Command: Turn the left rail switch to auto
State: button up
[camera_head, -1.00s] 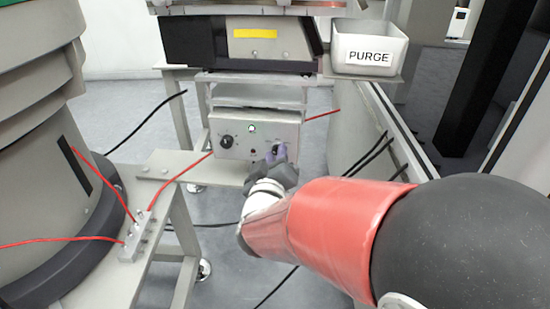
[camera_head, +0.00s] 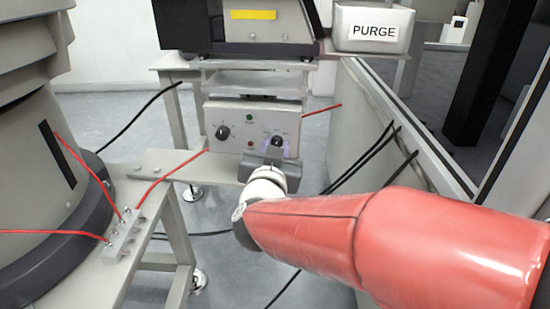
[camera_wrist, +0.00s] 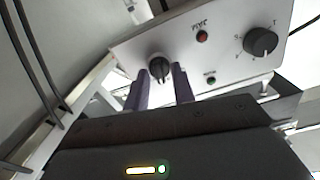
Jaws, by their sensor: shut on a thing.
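A grey control box (camera_head: 222,148) hangs under the rail unit in the head view, with two dark knobs on its face. The right-hand knob, the switch (camera_head: 277,141), is largely hidden by my gripper (camera_head: 275,146). In the wrist view this black switch knob (camera_wrist: 159,69) sits between the two purple fingers of my gripper (camera_wrist: 161,88), which is shut on it. The knob's setting and its small labels are too small to read. The other knob (camera_head: 223,132) stands free at the left; it also shows in the wrist view (camera_wrist: 261,42).
A green lamp (camera_head: 250,118) and a red lamp (camera_head: 251,143) sit between the knobs. A white PURGE bin (camera_head: 373,30) is at the upper right. Red cables run to a terminal block (camera_head: 122,240) on the bench frame at left. Black cables hang right of the box.

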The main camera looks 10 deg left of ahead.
jog(key=shift+f+m+b, duration=0.15)
jog(key=shift+m+b, duration=2.45)
jog(key=shift+m, duration=0.7)
jog(key=o, duration=1)
jog(key=shift+d, duration=0.1)
jog(key=shift+c, duration=0.2)
jog(key=s+d, duration=0.1)
jog(key=s, duration=0.6)
jog(key=shift+s+p, duration=0.35)
